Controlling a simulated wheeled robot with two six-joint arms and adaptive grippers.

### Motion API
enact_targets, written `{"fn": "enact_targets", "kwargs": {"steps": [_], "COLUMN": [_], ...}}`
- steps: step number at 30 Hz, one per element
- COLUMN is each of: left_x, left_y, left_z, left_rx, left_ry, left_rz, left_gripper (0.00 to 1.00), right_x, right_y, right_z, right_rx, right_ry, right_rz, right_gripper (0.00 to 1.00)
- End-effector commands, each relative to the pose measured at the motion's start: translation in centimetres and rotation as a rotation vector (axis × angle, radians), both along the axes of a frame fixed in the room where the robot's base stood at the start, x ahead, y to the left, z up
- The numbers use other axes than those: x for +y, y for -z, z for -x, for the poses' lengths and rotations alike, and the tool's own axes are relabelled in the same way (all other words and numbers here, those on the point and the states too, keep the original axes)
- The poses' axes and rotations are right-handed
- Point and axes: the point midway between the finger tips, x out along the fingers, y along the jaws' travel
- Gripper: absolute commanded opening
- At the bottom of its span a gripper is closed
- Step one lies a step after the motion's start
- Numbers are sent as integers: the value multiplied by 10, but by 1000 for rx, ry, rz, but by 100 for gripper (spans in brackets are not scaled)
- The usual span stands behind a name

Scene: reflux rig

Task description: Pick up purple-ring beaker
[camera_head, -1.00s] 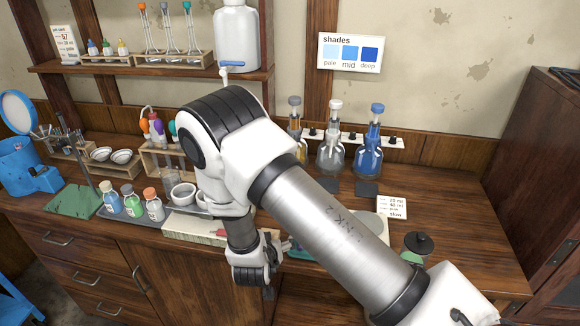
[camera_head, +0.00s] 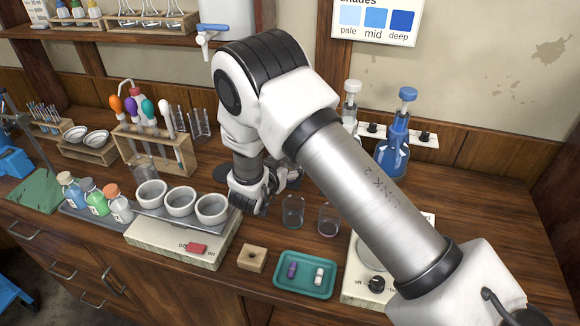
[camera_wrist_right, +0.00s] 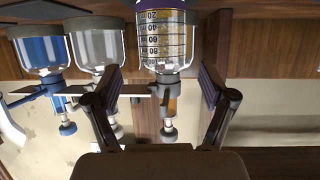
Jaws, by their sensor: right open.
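The purple-ring beaker (camera_wrist_right: 165,38) shows upside down at the top of the right wrist view, with black graduations and a dark purple band cut by the frame edge. It appears between the finger lines, in front of an amber flask. My right gripper (camera_wrist_right: 160,98) is open there, and nothing touches its pads. In the head view my right gripper (camera_head: 262,192) is low over the bench, its fingers partly hidden by its arm. Two clear beakers, one on the left (camera_head: 293,212) and one on the right (camera_head: 329,220), stand close by; I cannot clearly make out their ring colours. My left gripper is out of view.
White bowls (camera_head: 181,202) sit on a switch box (camera_head: 175,245) left of the gripper. A wooden block (camera_head: 252,258), a teal tray (camera_head: 306,276) and a hotplate (camera_head: 362,285) line the front. A blue flask (camera_head: 394,150) and a clear flask (camera_wrist_right: 97,48) stand behind.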

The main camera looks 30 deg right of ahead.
Motion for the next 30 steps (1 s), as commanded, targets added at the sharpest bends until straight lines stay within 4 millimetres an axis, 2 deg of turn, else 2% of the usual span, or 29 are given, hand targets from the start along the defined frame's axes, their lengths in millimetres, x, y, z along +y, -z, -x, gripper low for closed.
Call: {"fn": "enact_targets", "kwargs": {"steps": [2,6,13,14,18,19,30], "left_x": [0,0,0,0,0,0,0], "left_y": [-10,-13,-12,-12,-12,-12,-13], "left_z": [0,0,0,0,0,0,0], "left_rx": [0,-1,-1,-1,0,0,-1], "left_ry": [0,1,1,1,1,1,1], "left_rz": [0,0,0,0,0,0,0], "left_gripper": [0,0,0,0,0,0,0], "right_x": [-11,-27,-29,-29,-29,-29,-29], "right_y": [1,11,14,14,14,14,13], "right_z": [-10,-22,-24,-24,-23,-23,-23], "right_rx": [0,0,1,1,1,1,2], "right_ry": [5,3,0,0,0,0,1], "right_rz": [-4,-2,-1,-1,-1,-1,-1], "right_gripper": [82,82,82,75,26,17,16]}}
